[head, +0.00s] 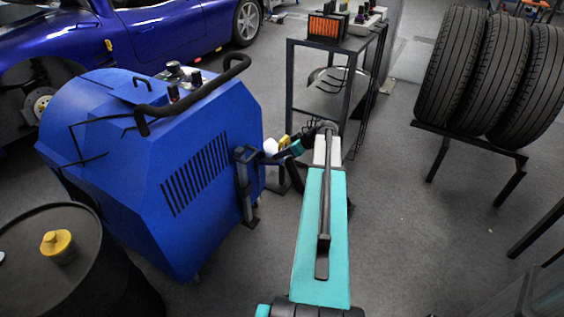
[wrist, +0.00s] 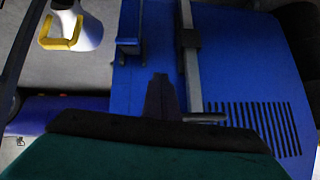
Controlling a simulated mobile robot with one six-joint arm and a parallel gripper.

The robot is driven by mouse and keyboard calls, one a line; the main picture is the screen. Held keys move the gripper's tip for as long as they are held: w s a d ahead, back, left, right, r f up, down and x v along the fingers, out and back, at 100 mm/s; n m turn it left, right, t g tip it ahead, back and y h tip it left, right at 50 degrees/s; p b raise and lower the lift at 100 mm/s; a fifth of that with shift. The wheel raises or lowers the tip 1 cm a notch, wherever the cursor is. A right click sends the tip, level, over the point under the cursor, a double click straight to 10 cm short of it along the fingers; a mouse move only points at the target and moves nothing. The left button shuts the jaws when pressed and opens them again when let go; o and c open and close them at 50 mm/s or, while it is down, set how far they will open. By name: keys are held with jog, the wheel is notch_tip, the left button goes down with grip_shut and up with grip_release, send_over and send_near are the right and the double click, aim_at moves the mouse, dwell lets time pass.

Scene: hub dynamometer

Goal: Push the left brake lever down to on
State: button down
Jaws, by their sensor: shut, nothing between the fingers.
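The blue dynamometer cabinet (head: 150,150) stands left of my arm in the head view, with a dark upright bracket (head: 244,180) at its right corner. In the wrist view, its vented blue panel (wrist: 235,65) carries a grey upright bar with a dark collar (wrist: 188,39) and a short crossbar. A separate dark blue block (wrist: 129,46) with a stem is left of it. I cannot tell which part is the left brake lever. My gripper (wrist: 160,78) is shut and empty, its dark fingers overlapping the panel between them; contact is unclear. In the head view, the fingertips are not clear.
A white and yellow object (wrist: 75,28) is close by at the upper left of the wrist view. A dark metal stand (head: 330,115) is beyond my arm. A tyre rack (head: 470,140) is at right and a dark drum (head: 65,275) at left. Floor between is clear.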

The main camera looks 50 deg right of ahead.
jog(key=s+d+r+t+b, duration=0.1)
jog(key=s+d+r, duration=0.1)
jog(key=d, duration=0.4)
jog(key=shift+d+r+n+h, duration=0.3)
jog(key=shift+r+h, duration=0.1)
jog(key=shift+r, duration=0.4)
jog(key=shift+f, duration=0.1)
jog(key=b, duration=0.2)
send_over(282, 160)
jog(key=w, duration=0.2)
jog(key=f, duration=0.6)
jog(key=shift+s+a+f, duration=0.1)
jog(key=shift+a, duration=0.15)
jog(key=shift+s+d+f, duration=0.1)
jog(key=shift+s+f, duration=0.1)
jog(key=shift+f, duration=0.3)
jog(key=shift+s+f, duration=0.2)
jog(key=shift+f, duration=0.25)
jog(key=shift+s+d+f+b, duration=0.1)
jog(key=shift+s+f+b, duration=0.3)
jog(key=shift+f, duration=0.45)
jog(key=shift+s, duration=0.1)
